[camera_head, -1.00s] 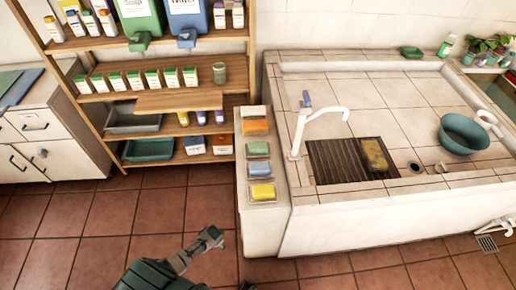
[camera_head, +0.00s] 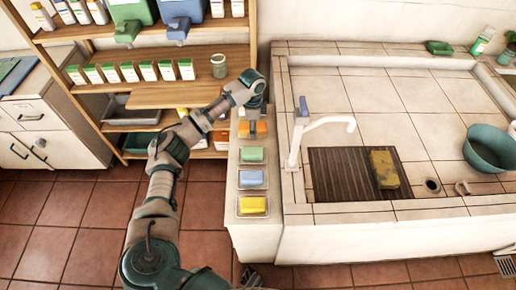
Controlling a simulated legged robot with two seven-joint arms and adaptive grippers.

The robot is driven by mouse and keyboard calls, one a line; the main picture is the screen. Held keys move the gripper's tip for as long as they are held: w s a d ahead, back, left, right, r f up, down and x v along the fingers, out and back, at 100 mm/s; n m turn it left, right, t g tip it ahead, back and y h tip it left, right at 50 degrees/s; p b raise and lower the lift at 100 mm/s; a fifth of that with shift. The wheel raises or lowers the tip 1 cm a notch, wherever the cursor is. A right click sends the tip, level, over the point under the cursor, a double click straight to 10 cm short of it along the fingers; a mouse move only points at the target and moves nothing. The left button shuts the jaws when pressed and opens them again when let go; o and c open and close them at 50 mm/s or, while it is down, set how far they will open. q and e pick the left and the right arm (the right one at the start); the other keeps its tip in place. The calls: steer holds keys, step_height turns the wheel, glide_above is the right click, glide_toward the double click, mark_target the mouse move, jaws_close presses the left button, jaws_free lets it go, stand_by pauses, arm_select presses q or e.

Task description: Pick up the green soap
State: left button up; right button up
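The green soap (camera_head: 252,154) lies in a clear dish on the narrow white ledge left of the basin. An orange soap (camera_head: 261,129) is just behind it; a blue soap (camera_head: 252,178) and a yellow soap (camera_head: 252,205) are in front. My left gripper (camera_head: 253,112) points down over the back end of the ledge, at the orange soap and apart from the green one. Its fingers are too small and dark to tell open from shut. A small dark part at the bottom edge looks like my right gripper (camera_head: 250,278), mostly out of frame.
The white tap (camera_head: 322,124) stands close right of the soaps. The tiled basin (camera_head: 390,95) holds a drain grate (camera_head: 335,175), a yellow-green sponge (camera_head: 384,168) and a teal bowl (camera_head: 488,150). A wooden shelf (camera_head: 170,95) with bottles and boxes stands left behind my arm.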

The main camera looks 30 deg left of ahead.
arm_select(q)
step_height(320, 180, down, 4)
steer(key=s+r, duration=0.1)
steer(key=s, duration=0.1)
steer(key=b, duration=0.1)
glide_above(253, 151)
steer(key=f, duration=0.6)
steer(key=shift+w+a+f, duration=0.2)
steer(key=shift+f, duration=0.05)
steer(key=shift+a+f, duration=0.1)
steer(key=shift+f, duration=0.25)
steer(key=shift+s+f+b, duration=0.2)
steer(key=shift+f+b, duration=0.1)
steer(key=shift+f, duration=0.15)
steer(key=f, duration=0.4)
steer(key=shift+w+d+f+b, duration=0.1)
steer(key=shift+d+f+b, duration=0.05)
steer(key=shift+d+b, duration=0.2)
steer(key=shift+a, duration=0.1)
arm_select(e)
step_height(253, 151, up, 6)
steer(key=w, duration=0.1)
steer(key=shift+w+a, duration=0.15)
steer(key=shift+w, duration=0.15)
arm_select(q)
steer(key=shift+c, duration=1)
steer(key=shift+a, duration=0.1)
steer(key=c, duration=1.2)
arm_select(e)
steer(key=shift+a+r, duration=0.1)
